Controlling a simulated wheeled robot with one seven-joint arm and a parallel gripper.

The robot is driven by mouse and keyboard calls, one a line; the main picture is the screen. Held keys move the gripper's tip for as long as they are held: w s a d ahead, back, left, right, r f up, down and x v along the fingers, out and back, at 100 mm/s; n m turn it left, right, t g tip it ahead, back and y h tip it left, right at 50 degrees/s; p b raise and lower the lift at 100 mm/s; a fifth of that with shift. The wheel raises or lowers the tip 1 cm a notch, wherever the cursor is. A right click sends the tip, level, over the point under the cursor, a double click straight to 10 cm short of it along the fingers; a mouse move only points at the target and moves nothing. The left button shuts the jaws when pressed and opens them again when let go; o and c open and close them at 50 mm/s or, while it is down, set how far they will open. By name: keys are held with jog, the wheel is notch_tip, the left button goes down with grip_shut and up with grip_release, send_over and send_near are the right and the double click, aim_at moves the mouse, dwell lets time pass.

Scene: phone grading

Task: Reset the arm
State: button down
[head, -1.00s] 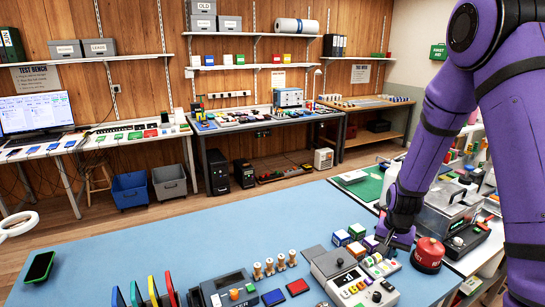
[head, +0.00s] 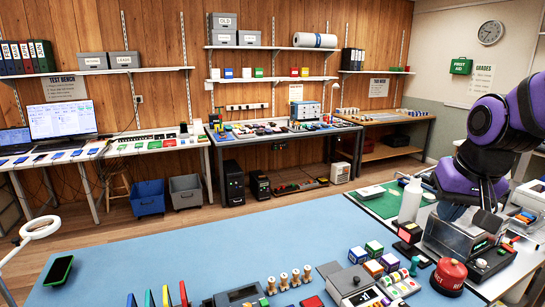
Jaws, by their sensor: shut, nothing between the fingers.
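My purple arm is folded up at the right edge of the head view. My gripper (head: 487,203) hangs at its lower end, small and partly in shadow, in front of the clear-lidded box (head: 450,238). It is shut and holds nothing. It is up and to the right of the grey keypad device (head: 352,284) on the blue mat (head: 200,258). Whether it touches the box behind it I cannot tell.
The middle of the mat is clear.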

jog(key=s+a+r+n+t, duration=0.1)
jog(key=s+r, duration=0.5)
jog(key=s, duration=0.6)
jog(key=shift+s+n+t, duration=0.3)
jog(key=shift+n, duration=0.4)
